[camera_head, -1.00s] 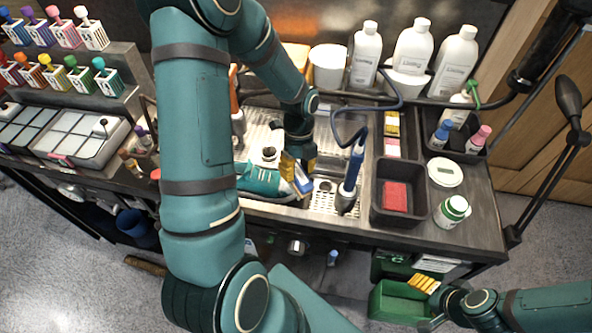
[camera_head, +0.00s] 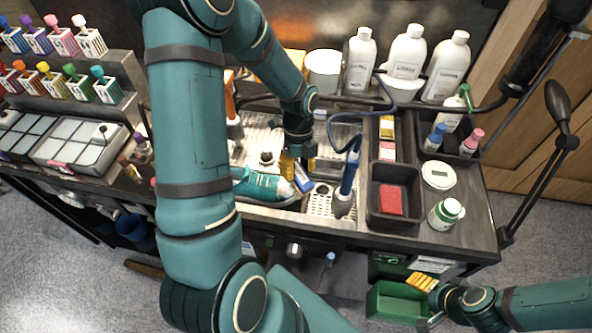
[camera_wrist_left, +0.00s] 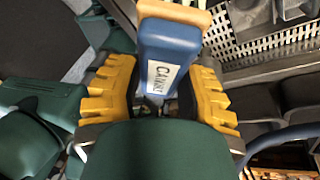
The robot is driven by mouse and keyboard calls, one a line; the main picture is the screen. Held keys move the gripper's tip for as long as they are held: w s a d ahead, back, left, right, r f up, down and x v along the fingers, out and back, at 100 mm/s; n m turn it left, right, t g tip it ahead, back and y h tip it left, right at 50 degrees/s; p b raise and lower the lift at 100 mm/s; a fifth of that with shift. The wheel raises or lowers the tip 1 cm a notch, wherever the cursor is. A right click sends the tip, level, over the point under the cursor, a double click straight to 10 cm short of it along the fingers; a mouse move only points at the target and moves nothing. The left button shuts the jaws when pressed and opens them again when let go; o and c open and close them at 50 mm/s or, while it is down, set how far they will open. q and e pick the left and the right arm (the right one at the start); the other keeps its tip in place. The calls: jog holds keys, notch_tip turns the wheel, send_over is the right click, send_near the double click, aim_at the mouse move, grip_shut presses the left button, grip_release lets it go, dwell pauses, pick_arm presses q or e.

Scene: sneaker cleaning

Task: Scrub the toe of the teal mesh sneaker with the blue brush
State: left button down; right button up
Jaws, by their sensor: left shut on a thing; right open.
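The teal mesh sneaker (camera_head: 266,186) lies on the metal tray (camera_head: 262,213) of the bench, its toe toward the right. My left gripper (camera_head: 294,168) is at the toe end of the sneaker, shut on the blue brush (camera_head: 303,178). In the left wrist view the brush's blue body (camera_wrist_left: 168,55), with a white label, stands between the yellow fingers (camera_wrist_left: 158,95). Whether the bristles touch the toe is hidden. My right gripper (camera_head: 424,284) is open and empty, low at the right in front of the bench.
A blue-handled tool (camera_head: 348,178) stands right of the sneaker, with a hose looping above. A black bin with a red pad (camera_head: 391,200) and a green-capped jar (camera_head: 446,214) are further right. White bottles (camera_head: 407,52) line the back. A green bin (camera_head: 396,303) sits below.

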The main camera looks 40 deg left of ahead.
dwell(0.5)
pick_arm(q)
jog(key=shift+s+a+f+b, duration=0.1)
jog(key=shift+f+b, duration=0.2)
jog(key=shift+f, duration=0.3)
jog(key=shift+g+h, duration=0.5)
jog(key=shift+s+a+f+b, duration=0.15)
jog(key=shift+f+b, duration=0.25)
jog(key=shift+f, duration=0.5)
jog(key=shift+s+a+f+b, duration=0.1)
jog(key=shift+a+f+b, duration=0.3)
jog(key=shift+f, duration=0.55)
jog(key=shift+s+a+f+b, duration=0.1)
jog(key=shift+f+b, duration=0.35)
jog(key=shift+f, duration=0.45)
jog(key=shift+a+f+b, duration=0.15)
jog(key=shift+f+b, duration=0.25)
jog(key=shift+f, duration=0.15)
jog(key=shift+w+a+r, duration=0.1)
jog(key=shift+w+a, duration=0.45)
jog(key=shift+w, duration=0.3)
jog(key=shift+w+a, duration=0.5)
jog(key=shift+w, duration=0.3)
